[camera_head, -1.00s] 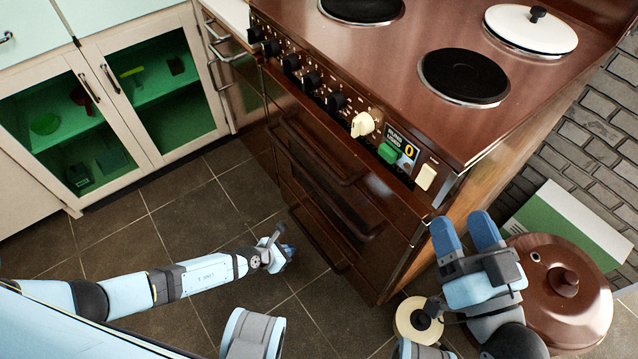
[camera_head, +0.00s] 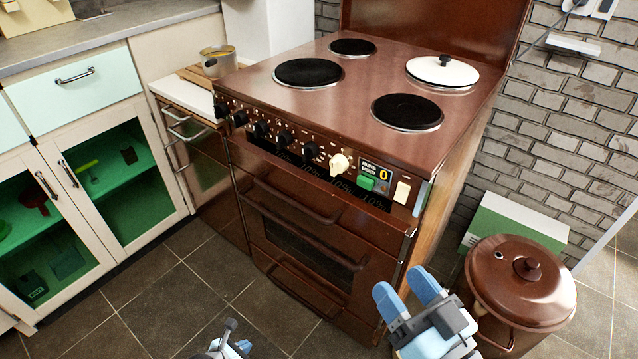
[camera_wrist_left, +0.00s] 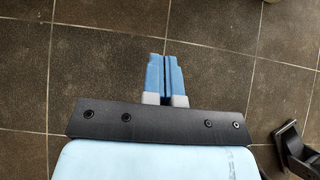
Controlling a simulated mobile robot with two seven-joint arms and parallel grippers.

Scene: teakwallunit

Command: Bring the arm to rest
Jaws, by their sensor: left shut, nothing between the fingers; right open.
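My left gripper (camera_head: 240,347) shows at the bottom edge of the head view, over the tiled floor in front of the stove. In the left wrist view its two blue fingers (camera_wrist_left: 168,60) are pressed together with nothing between them. The rest of the left arm is out of the head view. My right gripper (camera_head: 404,284) is at the lower right, in front of the stove's right corner. Its two blue fingers stand apart and hold nothing.
The brown stove (camera_head: 300,222) fills the middle, with a white lid (camera_head: 443,71) on one plate. A brown lidded pot (camera_head: 521,285) stands beside my right gripper, in front of a green-and-white box (camera_head: 516,222). Glass-door cabinets (camera_head: 100,190) are at left. Bare floor (camera_head: 170,300) lies before them.

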